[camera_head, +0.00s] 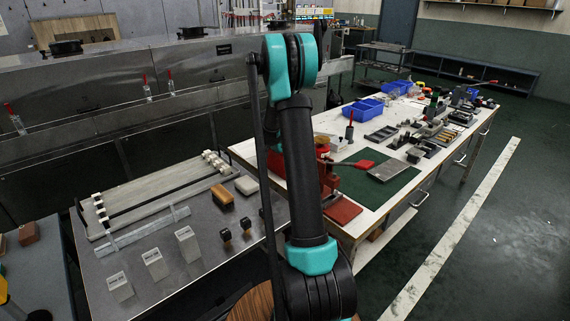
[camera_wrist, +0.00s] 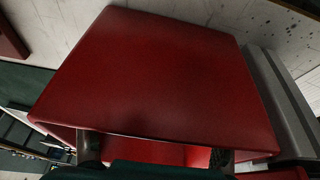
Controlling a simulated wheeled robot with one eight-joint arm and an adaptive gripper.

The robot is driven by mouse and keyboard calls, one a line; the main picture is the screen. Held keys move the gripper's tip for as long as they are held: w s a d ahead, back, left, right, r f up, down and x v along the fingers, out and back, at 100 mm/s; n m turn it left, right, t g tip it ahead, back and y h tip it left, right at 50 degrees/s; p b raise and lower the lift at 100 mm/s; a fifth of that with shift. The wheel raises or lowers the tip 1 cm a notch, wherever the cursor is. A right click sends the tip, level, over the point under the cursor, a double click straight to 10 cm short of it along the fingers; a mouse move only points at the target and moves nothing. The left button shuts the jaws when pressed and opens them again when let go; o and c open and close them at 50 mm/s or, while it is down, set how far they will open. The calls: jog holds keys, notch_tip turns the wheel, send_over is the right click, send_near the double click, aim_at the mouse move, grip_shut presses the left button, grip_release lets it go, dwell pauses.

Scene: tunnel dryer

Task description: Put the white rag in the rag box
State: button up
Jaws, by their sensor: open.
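My gripper (camera_wrist: 156,156) shows at the bottom edge of the wrist view, its two dark fingertips apart. A large red box-like thing (camera_wrist: 160,75) fills most of that view, very close to the fingertips. I cannot tell whether they touch it. In the head view a red thing (camera_head: 327,183) stands at the near left end of the white workbench, partly hidden by my arm. I cannot tell for sure that either is the rag box. I cannot make out the white rag for certain. My gripper cannot be made out in the head view.
The white workbench (camera_head: 245,151) carries blue bins (camera_head: 367,109), a green mat (camera_head: 402,186) and several tools. A metal table (camera_head: 165,254) at left holds pale blocks, brushes and a long rail frame. The floor at right (camera_head: 490,235) is clear.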

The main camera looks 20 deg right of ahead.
jog(key=v, duration=1.2)
jog(key=s+a+f+n+t+y, duration=0.1)
jog(key=s+a+n, duration=0.3)
jog(key=s, duration=0.8)
jog(key=s+a+f+n+y, duration=0.2)
jog(key=s+a+f+n, duration=0.2)
jog(key=s, duration=0.8)
jog(key=s+a+f+n+t+y, duration=0.1)
jog(key=s+a+f+n, duration=0.2)
jog(key=s, duration=0.9)
jog(key=a+n, duration=0.3)
jog(key=shift+a+t, duration=0.25)
jog(key=shift+t, duration=0.05)
